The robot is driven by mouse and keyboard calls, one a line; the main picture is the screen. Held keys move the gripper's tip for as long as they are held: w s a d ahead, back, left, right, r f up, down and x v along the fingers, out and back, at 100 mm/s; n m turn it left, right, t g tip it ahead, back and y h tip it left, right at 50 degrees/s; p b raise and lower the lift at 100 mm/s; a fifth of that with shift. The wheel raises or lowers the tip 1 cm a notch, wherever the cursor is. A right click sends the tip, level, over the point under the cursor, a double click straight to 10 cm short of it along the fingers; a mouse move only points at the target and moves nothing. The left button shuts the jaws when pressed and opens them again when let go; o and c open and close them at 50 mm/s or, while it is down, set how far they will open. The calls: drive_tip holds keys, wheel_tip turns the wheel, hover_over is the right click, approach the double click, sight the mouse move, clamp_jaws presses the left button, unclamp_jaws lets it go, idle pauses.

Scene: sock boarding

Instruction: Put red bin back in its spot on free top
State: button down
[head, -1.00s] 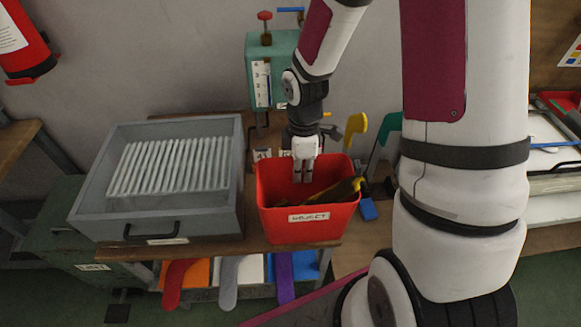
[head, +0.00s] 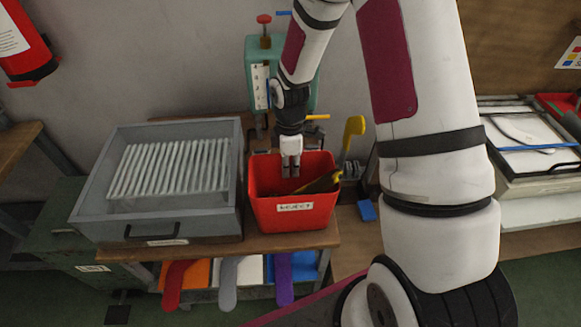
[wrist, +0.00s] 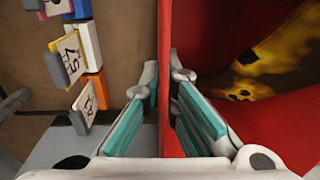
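The red bin (head: 319,215), with a white "REJECT" label on its front, is at the right end of the wooden bench top, beside the grey tray. It is upright; whether its base touches the wood I cannot tell. A dark and yellow item (head: 322,183) lies inside it, also seen in the wrist view (wrist: 275,60). Part of the bin's inside is hidden.
The grey tray (head: 87,213) with several white rods stands close left of the bin. A teal press (head: 258,58) stands behind. A yellow paddle (head: 354,128) stands behind right, and a blue block (head: 367,210) lies right. Small numbered tags (wrist: 70,55) sit near the wall.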

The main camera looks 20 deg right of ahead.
drive_tip(key=shift+f, duration=0.15)
drive_tip(key=c, duration=1.8)
unclamp_jaws()
wheel_tip(320, 180, up, 13)
drive_tip(key=s+r+m+t+h, duration=0.1)
drive_tip(key=s+r+m, duration=0.25)
drive_tip(key=r, duration=0.35)
drive_tip(key=s+r+m+t, duration=0.2)
drive_tip(key=s+r+m, duration=0.15)
drive_tip(key=r, duration=0.35)
drive_tip(key=s+a+r+m+t, duration=0.1)
drive_tip(key=s+r+m, duration=0.2)
drive_tip(key=s, duration=0.3)
drive_tip(key=s+a+r+m+t, duration=0.1)
drive_tip(key=s+r+m+t, duration=0.1)
drive_tip(key=s, duration=0.5)
drive_tip(key=shift+r+m+y+b, duration=0.45)
drive_tip(key=shift+r+m, duration=0.15)
drive_tip(key=shift+m, duration=0.6)
